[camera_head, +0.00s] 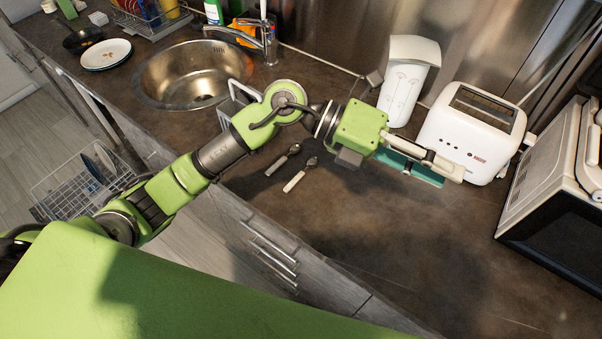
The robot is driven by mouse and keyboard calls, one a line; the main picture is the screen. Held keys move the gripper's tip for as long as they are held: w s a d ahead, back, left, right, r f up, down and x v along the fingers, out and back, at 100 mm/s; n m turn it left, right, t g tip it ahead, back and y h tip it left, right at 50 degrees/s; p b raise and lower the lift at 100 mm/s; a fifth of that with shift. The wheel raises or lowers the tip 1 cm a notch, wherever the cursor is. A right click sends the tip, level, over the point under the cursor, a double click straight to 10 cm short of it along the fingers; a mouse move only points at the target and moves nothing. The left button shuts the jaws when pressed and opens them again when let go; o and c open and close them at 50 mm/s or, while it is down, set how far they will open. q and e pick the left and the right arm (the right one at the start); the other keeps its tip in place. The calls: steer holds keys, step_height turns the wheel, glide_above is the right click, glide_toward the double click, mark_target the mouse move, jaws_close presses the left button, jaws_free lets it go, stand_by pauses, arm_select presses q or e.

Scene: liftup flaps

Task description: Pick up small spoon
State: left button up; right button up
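Two spoons lie side by side on the dark countertop, near its front edge. One spoon (283,160) has a dark handle, and the other spoon (300,175) has a pale handle. They look close in length, so I cannot tell which is the small one. My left gripper (450,168) is to the right of both spoons, apart from them, above a teal item and close to the toaster. Its fingers are seen from the side and overlap, so I cannot tell if it is open or shut. My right gripper is not in view.
A white toaster (474,128) stands just right of my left gripper. A white container (405,85) is behind it, a flat teal item (420,174) below it. A microwave (560,200) is at the right, a sink (190,78) at the left. The front-middle countertop is clear.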

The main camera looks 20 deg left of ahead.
arm_select(q)
steer(key=w+a+f+m+y, duration=0.1)
steer(key=w+a+f+y, duration=0.2)
steer(key=a+f+y, duration=0.5)
steer(key=n+t+y, duration=0.1)
steer(key=n+y, duration=0.1)
steer(key=y, duration=0.5)
glide_toward(295, 179)
steer(key=shift+s+d+f+p, duration=0.1)
steer(key=shift+s+f+p, duration=0.15)
steer(key=shift+f+p, duration=0.35)
steer(key=shift+s+f+p, duration=0.2)
steer(key=shift+f+p, duration=0.35)
steer(key=shift+f, duration=0.05)
steer(key=shift+f+p, duration=0.45)
steer(key=shift+f, duration=0.05)
step_height(295, 179, down, 4)
steer(key=shift+w+r+p, duration=0.2)
steer(key=shift+p, duration=0.7)
steer(key=shift+f, duration=0.45)
jaws_close()
